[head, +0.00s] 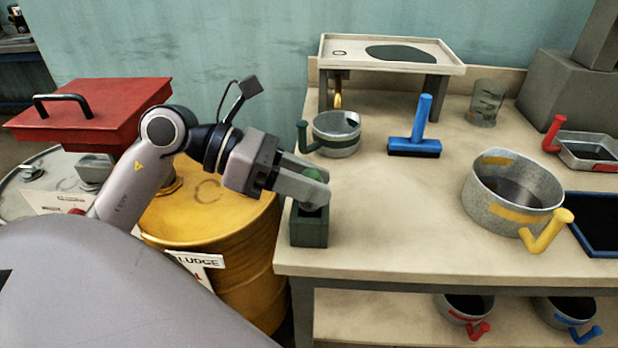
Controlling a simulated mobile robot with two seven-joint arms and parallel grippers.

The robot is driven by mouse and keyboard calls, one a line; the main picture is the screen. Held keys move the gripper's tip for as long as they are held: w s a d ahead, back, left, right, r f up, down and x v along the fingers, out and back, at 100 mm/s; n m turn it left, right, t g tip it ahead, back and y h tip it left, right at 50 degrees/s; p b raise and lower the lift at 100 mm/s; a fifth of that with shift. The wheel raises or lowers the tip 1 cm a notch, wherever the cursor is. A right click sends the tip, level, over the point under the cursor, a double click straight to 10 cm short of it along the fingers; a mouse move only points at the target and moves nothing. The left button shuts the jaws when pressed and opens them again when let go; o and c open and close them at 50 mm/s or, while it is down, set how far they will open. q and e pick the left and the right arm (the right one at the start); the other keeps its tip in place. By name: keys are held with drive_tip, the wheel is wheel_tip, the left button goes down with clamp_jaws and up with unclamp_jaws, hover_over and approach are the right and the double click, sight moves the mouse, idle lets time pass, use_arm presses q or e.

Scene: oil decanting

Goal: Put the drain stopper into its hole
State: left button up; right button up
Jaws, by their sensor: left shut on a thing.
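My left gripper (311,192) reaches in from the left to the near left corner of the bench. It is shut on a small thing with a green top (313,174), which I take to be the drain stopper. Its lower part is hidden by the fingers. A dark green block-shaped holder (309,229) stands right below the fingers; I cannot tell whether the stopper is still inside it. At the back, a raised pale tray (456,68) has a small ringed hole (340,52) at its left and a large dark patch. My right gripper is not in view.
A blue squeegee (415,138), a glass jar (486,103) and a yellow-handled pot (512,190) stand on the bench (400,225). A yellow drum (225,225) is at the left.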

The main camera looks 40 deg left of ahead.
use_arm(q)
drive_tip(key=shift+f+b, duration=0.55)
drive_tip(key=shift+f, duration=0.05)
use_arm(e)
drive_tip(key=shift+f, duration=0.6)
use_arm(q)
drive_tip(key=o, duration=1.2)
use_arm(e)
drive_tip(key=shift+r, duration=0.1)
use_arm(q)
drive_tip(key=shift+r, duration=0.1)
drive_tip(key=v, duration=0.7)
drive_tip(key=shift+b, duration=0.45)
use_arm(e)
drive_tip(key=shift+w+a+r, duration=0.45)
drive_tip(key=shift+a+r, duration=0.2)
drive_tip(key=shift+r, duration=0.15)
use_arm(q)
drive_tip(key=shift+a, duration=0.15)
